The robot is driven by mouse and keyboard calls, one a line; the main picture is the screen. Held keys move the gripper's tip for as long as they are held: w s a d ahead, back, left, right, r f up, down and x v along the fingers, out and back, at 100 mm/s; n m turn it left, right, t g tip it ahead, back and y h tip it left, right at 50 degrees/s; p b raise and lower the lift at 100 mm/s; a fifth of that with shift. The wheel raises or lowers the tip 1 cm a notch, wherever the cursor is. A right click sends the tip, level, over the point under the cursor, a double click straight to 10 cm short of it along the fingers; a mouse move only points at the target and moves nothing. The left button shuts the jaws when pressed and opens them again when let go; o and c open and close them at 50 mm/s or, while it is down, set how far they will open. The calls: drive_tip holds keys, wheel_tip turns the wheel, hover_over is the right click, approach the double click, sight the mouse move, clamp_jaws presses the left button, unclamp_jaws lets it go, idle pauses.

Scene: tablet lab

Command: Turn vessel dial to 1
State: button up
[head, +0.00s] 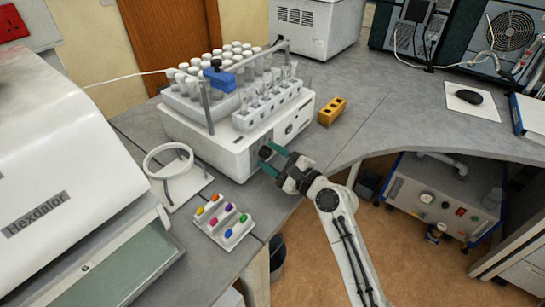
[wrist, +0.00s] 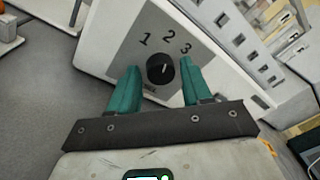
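The vessel dial is a round black knob (wrist: 160,68) on a grey panel of a white machine (wrist: 95,45), which also stands on the bench in the head view (head: 238,160). The numbers 1, 2 and 3 are printed above the knob. A faint pale mark on the knob seems to point up towards 2. My gripper (head: 273,160) is open at the machine's front face. In the wrist view its two green fingers stand on either side of the knob, with a gap showing on each side. I cannot tell how deep the fingertips reach.
The machine carries racks of white-capped vials (head: 222,58) and a blue block (head: 219,78). A yellow block (head: 332,111) lies right of it. A white ring stand (head: 172,178) and a tray of coloured pieces (head: 224,222) stand at its left front. The bench behind is mostly clear.

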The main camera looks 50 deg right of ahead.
drive_tip(key=c, duration=0.8)
drive_tip(key=shift+b, duration=0.3)
drive_tip(key=n+b, duration=0.1)
drive_tip(key=n, duration=0.1)
drive_tip(key=n+b, duration=0.1)
drive_tip(key=b, duration=0.1)
drive_tip(key=shift+f+n, duration=0.3)
drive_tip(key=shift+n, duration=0.1)
drive_tip(key=n+b, duration=0.3)
drive_tip(key=n, duration=0.1)
drive_tip(key=shift+t, duration=0.4)
drive_tip(key=shift+r+n+b, duration=0.1)
drive_tip(key=shift+n+b, duration=0.2)
drive_tip(key=o, duration=1)
drive_tip(key=shift+o, duration=0.2)
